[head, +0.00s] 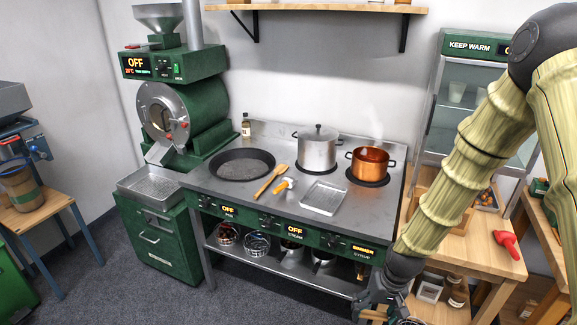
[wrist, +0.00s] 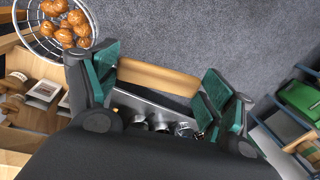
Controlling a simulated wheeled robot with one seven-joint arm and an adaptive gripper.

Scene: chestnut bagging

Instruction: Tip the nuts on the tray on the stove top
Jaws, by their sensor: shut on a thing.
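The small metal tray (head: 323,198) lies on the stove top (head: 232,195), in front of the pots, and looks empty. My gripper (head: 372,302) is low at the stove's front right corner. In the wrist view my gripper (wrist: 158,85) is shut on a tan wooden handle (wrist: 158,77). A wire basket (wrist: 40,42) holding several brown nuts (wrist: 72,22) is beside the left finger. That finger hides where handle and basket would join. The basket's edge shows at the bottom of the head view (head: 411,321).
A dark pan (head: 242,164), a wooden spoon (head: 270,180), a steel pot (head: 317,150) and a copper pot (head: 370,163) are on the stove. A wooden table (head: 480,250) with a red-handled thing (head: 508,243) stands at the right. Grey floor lies in front.

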